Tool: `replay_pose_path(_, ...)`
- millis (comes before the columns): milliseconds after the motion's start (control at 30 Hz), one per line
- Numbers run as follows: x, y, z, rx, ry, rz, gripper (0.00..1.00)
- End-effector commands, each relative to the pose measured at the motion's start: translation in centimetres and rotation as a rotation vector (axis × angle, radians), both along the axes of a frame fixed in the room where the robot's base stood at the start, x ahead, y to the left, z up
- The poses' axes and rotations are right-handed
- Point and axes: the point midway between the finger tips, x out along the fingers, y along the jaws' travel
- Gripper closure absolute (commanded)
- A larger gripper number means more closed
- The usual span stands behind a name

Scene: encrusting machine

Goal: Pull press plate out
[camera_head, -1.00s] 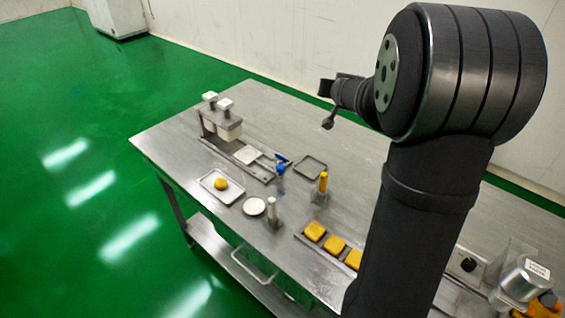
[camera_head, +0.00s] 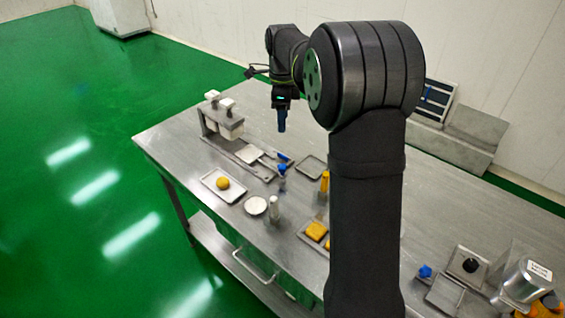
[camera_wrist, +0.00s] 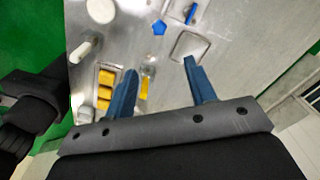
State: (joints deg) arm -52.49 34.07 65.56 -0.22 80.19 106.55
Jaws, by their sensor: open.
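A press with two white-topped posts (camera_head: 223,120) stands at the far left of the metal table. I take this to be the press plate. My gripper (camera_head: 281,124) points down, well above the table and to the right of the press. In the wrist view, its two blue fingers (camera_wrist: 160,66) are spread apart with nothing between them. The press and the white plate do not show clearly in the wrist view.
Near the strip stand a blue-topped tool (camera_head: 282,172), an empty shallow tray (camera_head: 312,167) and a yellow-handled tool (camera_head: 324,183). A tray with a yellow piece (camera_head: 208,189), a white dish (camera_head: 255,206) and a white-handled tool (camera_head: 274,210) lie in front.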

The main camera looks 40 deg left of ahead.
Motion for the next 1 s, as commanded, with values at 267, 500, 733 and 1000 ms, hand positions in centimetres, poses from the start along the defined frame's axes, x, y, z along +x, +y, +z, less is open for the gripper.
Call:
replay_pose_path(267,-0.2,0.0,-3.5,-0.004,0.009,-0.001,0.5)
replay_pose_path(500,-0.2,-0.1,-8.9,-0.004,0.007,-0.001,0.5)
replay_pose_path(733,-0.1,-0.1,-13.7,-0.003,0.006,-0.001,0.5)
replay_pose_path(1000,-0.1,0.0,-16.8,-0.002,0.005,-0.001,0.5)
